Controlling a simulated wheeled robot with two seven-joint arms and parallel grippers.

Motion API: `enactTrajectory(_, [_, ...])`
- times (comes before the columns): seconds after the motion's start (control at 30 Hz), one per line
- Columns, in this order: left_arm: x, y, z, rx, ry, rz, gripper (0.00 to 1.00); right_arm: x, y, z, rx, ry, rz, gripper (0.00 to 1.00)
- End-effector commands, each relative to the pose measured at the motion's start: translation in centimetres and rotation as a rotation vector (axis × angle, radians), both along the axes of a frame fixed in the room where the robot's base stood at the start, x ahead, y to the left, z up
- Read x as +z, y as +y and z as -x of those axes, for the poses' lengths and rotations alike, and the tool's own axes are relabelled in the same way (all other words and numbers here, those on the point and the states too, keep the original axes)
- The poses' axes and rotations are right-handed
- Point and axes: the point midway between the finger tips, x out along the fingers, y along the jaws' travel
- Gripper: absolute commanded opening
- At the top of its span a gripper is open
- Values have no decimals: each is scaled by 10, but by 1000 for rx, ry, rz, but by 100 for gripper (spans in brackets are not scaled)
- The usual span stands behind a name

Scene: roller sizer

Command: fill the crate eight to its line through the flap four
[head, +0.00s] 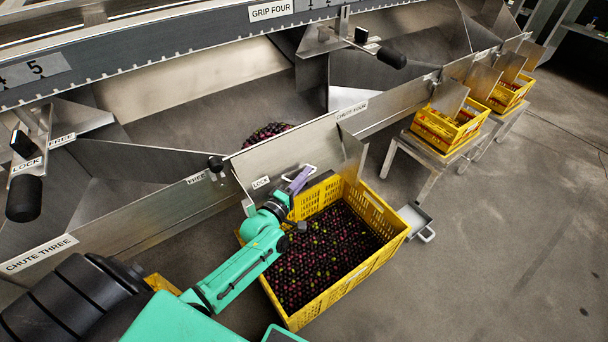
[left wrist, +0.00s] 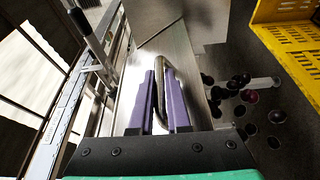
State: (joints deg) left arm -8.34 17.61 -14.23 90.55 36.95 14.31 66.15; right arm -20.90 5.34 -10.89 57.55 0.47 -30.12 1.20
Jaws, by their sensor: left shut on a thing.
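A yellow crate (head: 362,268) stands below the spout marked chute four in the head view. It holds many small dark purple fruits, with some green ones; no number or fill line is readable on it. Its yellow wall also shows in the left wrist view (left wrist: 287,50). My left gripper (head: 299,180) is at the crate's back left edge. Its purple fingers (left wrist: 166,100) are closed around the bent metal handle (left wrist: 164,68) of the flap plate (left wrist: 140,98). Several dark fruits (left wrist: 240,96) show between plate and crate. My right gripper is not seen.
More fruit (head: 263,134) lies in the chute behind the metal wall (head: 292,148). A lever with a black knob (head: 391,58) juts out above. Other yellow crates (head: 449,128) stand on metal stands at right.

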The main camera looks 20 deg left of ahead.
Motion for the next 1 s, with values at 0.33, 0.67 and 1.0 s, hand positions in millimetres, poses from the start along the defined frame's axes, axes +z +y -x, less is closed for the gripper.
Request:
enactTrajectory(0.33, [-1,-1,1,-2,2,1,45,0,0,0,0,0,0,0])
enactTrajectory(0.67, [0,0,3,-1,1,0,45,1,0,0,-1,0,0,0])
enactTrajectory(1.0, [-2,9,65,-2,5,-1,45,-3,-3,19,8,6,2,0])
